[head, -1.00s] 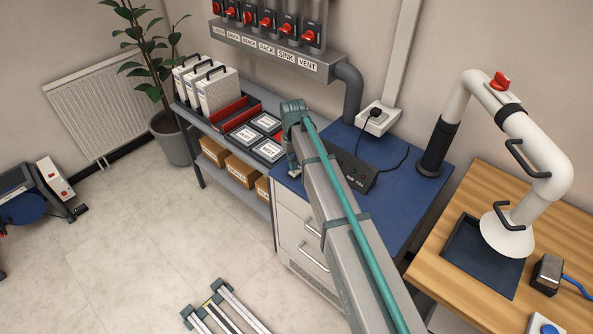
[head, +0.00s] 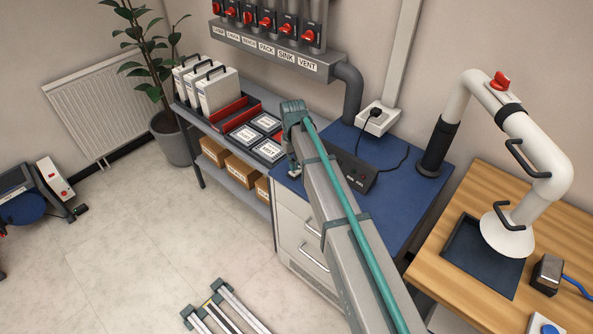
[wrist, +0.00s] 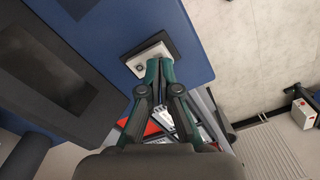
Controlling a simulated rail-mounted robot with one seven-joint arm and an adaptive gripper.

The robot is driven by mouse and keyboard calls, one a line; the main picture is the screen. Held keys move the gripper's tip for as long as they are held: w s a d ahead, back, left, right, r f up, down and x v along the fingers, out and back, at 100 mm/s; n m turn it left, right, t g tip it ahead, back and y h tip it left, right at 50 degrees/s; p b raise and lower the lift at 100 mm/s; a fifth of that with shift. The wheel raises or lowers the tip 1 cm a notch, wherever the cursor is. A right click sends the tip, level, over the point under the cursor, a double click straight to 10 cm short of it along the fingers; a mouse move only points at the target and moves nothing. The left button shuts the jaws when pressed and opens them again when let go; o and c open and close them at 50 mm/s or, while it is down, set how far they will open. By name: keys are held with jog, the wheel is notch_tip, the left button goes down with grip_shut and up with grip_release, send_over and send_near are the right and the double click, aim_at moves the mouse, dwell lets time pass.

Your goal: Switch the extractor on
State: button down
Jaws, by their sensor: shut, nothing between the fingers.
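The white extractor arm (head: 535,150) rises at the right in the head view, with its hood (head: 507,236) above a dark mat and a red knob (head: 500,81) on its upper bend. A dark control box (head: 348,170) with a small, unreadable label sits on the blue bench top. In the wrist view a small dark-framed plate (wrist: 136,55) with a pale face lies at the bench edge. My gripper (wrist: 159,68) is shut and empty, its tips at this plate; I cannot tell whether they touch it. In the head view my arm hides most of the gripper.
A row of red-handled valves (head: 266,20) with labels, one reading VENT, hangs on the wall. A white socket (head: 377,118) with a black plug and cable is behind the bench (head: 400,205). A shelf with binders (head: 216,90) stands left. The floor (head: 130,240) is mostly clear.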

aim_at(294, 172)
jog(key=shift+f+b, duration=0.45)
jog(key=shift+f, duration=0.7)
dwell(0.5)
jog(key=shift+r, duration=0.2)
jog(key=shift+r+p, duration=2.05)
jog(key=shift+r, duration=1.3)
